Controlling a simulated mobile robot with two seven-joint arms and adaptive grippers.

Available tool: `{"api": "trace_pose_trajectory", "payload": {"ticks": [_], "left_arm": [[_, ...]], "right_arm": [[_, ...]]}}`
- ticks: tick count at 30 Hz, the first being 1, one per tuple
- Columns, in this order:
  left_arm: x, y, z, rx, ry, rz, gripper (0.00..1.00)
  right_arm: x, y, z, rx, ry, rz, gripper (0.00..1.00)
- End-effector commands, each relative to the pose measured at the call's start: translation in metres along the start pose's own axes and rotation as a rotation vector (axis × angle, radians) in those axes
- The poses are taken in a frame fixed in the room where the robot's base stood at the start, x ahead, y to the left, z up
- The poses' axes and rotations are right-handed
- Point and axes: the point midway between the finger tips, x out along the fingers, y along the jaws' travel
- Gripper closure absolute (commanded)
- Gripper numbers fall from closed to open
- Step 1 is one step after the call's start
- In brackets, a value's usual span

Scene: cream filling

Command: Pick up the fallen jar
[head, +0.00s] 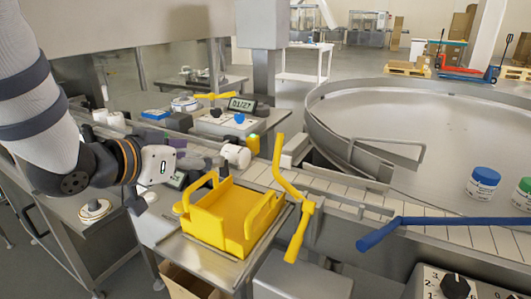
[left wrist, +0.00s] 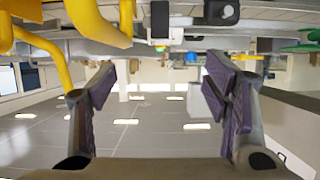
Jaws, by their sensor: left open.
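My left gripper (head: 192,155) reaches in from the left, just left of a white cylinder (head: 236,155) lying on its side by the conveyor. I cannot tell for sure whether this cylinder is the fallen jar; no label shows on it. In the left wrist view the purple-padded fingers (left wrist: 160,78) are spread wide with nothing between them. An upright jar with a blue lid (head: 483,183) and one with a green lid (head: 523,193) stand on the round table at the right. My right gripper is not in view.
A yellow tray with raised handles (head: 222,222) stands in front of the gripper. A yellow lever (head: 300,213) rises beside it. A blue bar (head: 430,221) crosses the front right. A control box with a display (head: 241,104) stands behind. The round steel table (head: 420,120) is mostly bare.

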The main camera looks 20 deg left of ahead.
Motion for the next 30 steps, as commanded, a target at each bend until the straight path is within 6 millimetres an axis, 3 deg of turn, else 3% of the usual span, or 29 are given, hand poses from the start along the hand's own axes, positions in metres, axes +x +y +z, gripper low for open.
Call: {"api": "trace_pose_trajectory", "payload": {"ticks": [5, 10, 22, 30], "left_arm": [[0.011, 0.000, 0.002, 0.002, -0.005, 0.001, 0.30], [0.050, -0.001, 0.002, 0.002, -0.005, 0.001, 0.30], [0.114, -0.008, -0.007, 0.003, -0.004, 0.001, 0.30], [0.122, -0.008, -0.008, 0.000, -0.002, 0.000, 0.30]], "right_arm": [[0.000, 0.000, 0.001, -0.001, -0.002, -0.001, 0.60], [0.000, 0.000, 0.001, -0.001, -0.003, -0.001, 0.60], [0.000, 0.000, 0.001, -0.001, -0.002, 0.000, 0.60], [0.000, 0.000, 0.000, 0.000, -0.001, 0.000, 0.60]]}}
